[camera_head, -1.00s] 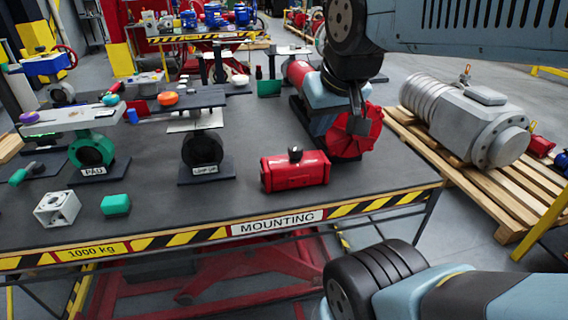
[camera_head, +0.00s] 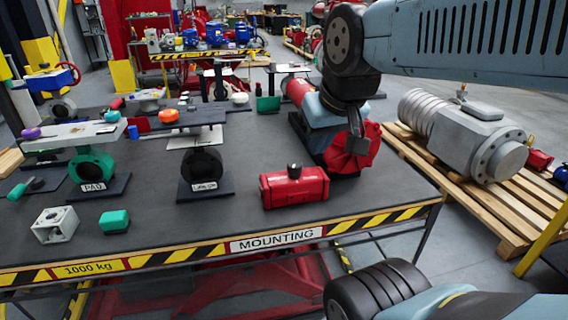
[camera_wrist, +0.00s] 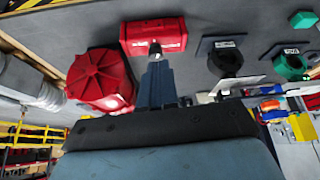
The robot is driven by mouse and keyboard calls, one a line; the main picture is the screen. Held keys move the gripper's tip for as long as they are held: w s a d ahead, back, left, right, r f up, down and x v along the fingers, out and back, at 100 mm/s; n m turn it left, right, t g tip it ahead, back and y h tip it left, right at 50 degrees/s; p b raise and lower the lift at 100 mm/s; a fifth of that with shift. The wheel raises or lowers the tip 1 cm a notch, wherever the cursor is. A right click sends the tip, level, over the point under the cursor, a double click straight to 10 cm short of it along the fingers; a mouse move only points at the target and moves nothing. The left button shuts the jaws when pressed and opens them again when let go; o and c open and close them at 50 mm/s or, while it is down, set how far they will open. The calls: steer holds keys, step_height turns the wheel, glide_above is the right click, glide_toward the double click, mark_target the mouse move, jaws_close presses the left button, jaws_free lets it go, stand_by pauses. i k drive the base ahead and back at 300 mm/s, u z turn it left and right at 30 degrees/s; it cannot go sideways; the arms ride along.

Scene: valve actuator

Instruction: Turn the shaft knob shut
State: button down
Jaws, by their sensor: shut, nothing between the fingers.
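The shaft knob (camera_head: 294,171) is a small black knob on top of a red box-shaped actuator (camera_head: 310,189) at the table's front right. My gripper (camera_head: 357,151) hangs to the right of the knob, in front of a round red ribbed housing (camera_head: 348,155). Its fingers are together with nothing between them. In the wrist view, the shut fingertips (camera_wrist: 154,62) point toward the knob (camera_wrist: 154,48) and the red actuator (camera_wrist: 168,34). The fingers appear just short of the knob in that view, but the head view shows a gap sideways.
The table (camera_head: 150,225) also holds a green valve (camera_head: 91,168), a black valve (camera_head: 202,165), a white cube block (camera_head: 55,224) and a green block (camera_head: 115,221). A grey cylindrical actuator (camera_head: 450,130) lies on a pallet at the right.

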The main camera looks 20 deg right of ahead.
mark_target(293, 167)
steer(key=u, duration=1.1)
steer(key=k, duration=1.2)
steer(key=z, duration=1.05)
steer(key=i, duration=1)
steer(key=u, duration=0.1)
